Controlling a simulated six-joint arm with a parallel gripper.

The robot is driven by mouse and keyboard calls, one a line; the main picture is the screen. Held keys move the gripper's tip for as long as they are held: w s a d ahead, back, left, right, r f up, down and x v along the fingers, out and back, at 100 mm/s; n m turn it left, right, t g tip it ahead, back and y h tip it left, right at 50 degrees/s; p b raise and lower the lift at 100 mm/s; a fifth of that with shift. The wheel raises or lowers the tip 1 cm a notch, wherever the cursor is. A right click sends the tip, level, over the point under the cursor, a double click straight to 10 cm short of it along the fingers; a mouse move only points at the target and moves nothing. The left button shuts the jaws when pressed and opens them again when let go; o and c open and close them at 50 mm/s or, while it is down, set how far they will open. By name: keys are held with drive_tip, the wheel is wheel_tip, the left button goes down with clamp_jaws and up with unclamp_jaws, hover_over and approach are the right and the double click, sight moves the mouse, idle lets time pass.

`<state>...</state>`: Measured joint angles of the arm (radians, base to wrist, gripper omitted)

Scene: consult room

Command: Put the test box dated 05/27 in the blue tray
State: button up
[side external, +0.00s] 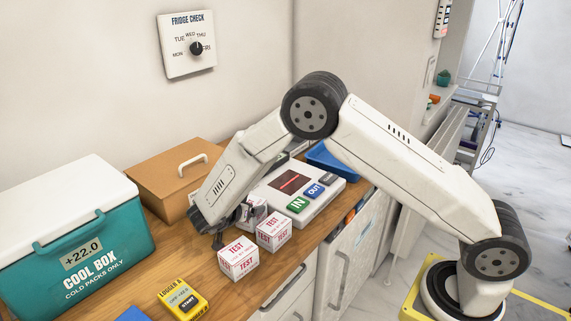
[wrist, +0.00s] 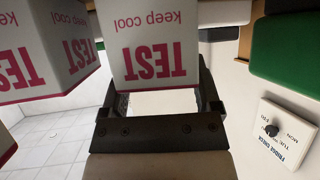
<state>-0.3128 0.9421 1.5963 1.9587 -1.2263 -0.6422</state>
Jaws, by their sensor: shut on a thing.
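Three white test boxes with red print show in the side view: the front-left box (side external: 238,258), the front-right box (side external: 274,231), and a partly hidden box (side external: 254,209) at my gripper (side external: 230,226). My gripper points down and is shut on that third box. In the wrist view the held box (wrist: 155,45) is between the fingers of my gripper (wrist: 155,88), its TEST print upside down; another test box (wrist: 40,55) is close on the left. I cannot read any date. The blue tray (side external: 326,161) is at the back, partly hidden behind my arm.
A white scanner (side external: 262,191) with a dark window, green IN, blue OUT and a dark button lies between boxes and tray. A cardboard box (side external: 158,167), a teal cool box (side external: 65,245) and a yellow logger (side external: 182,298) are left. A fridge dial (side external: 188,46) hangs behind.

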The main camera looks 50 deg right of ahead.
drive_tip(key=shift+r, duration=0.5)
drive_tip(key=s+r, duration=1.1)
drive_tip(key=s, duration=0.3)
drive_tip(key=shift+w, duration=0.1)
drive_tip(key=w+r+n+t+y, duration=0.4)
drive_tip(key=w+n+t+y, duration=0.4)
drive_tip(key=n, duration=0.4)
drive_tip(key=shift+w+r+t, duration=0.4)
drive_tip(key=shift+w+t, duration=0.2)
drive_tip(key=shift+w, duration=0.1)
drive_tip(key=shift+f, duration=0.1)
